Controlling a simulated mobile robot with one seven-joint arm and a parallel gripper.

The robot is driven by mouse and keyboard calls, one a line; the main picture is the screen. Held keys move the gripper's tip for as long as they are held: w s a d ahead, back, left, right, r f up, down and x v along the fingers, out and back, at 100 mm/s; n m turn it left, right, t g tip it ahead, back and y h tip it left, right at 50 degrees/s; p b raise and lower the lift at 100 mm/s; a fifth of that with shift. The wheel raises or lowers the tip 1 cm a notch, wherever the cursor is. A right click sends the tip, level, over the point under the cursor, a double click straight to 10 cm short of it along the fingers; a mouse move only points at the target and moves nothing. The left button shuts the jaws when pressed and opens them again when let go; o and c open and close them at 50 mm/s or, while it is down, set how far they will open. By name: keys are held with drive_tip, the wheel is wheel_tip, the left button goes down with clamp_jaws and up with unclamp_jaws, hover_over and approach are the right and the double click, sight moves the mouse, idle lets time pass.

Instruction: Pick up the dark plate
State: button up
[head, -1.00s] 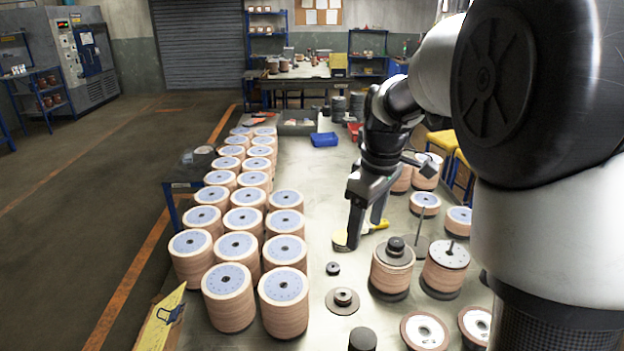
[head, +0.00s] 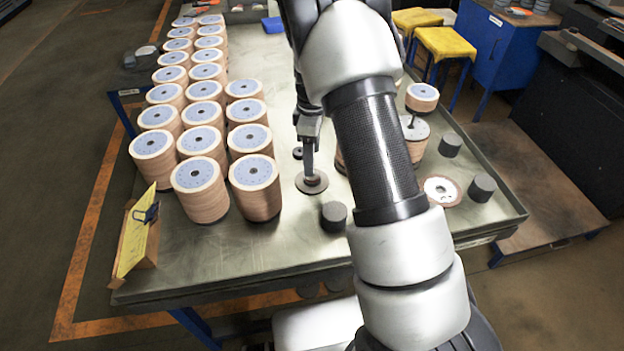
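A flat dark plate (head: 318,188) with a small raised hub lies on the metal table (head: 285,235), right of the stacked flap discs. My gripper (head: 310,168) points straight down over it, with the fingertips at or just above the hub. The fingers line up one behind the other from this side, so their gap is hidden. I cannot tell whether they touch the hub. The plate appears flat on the table.
Rows of tall flap-disc stacks (head: 200,178) stand close on the left. A dark cylinder (head: 334,216) stands just in front of the plate. More discs (head: 442,190) and dark cylinders (head: 482,187) lie to the right. My arm hides part of the table.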

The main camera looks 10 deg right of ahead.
sight(312, 179)
drive_tip(key=shift+s+f+p, duration=0.1)
drive_tip(key=shift+f+p, duration=0.3)
drive_tip(key=shift+f, duration=2.7)
drive_tip(key=shift+c, duration=0.3)
drive_tip(key=c, duration=1.4)
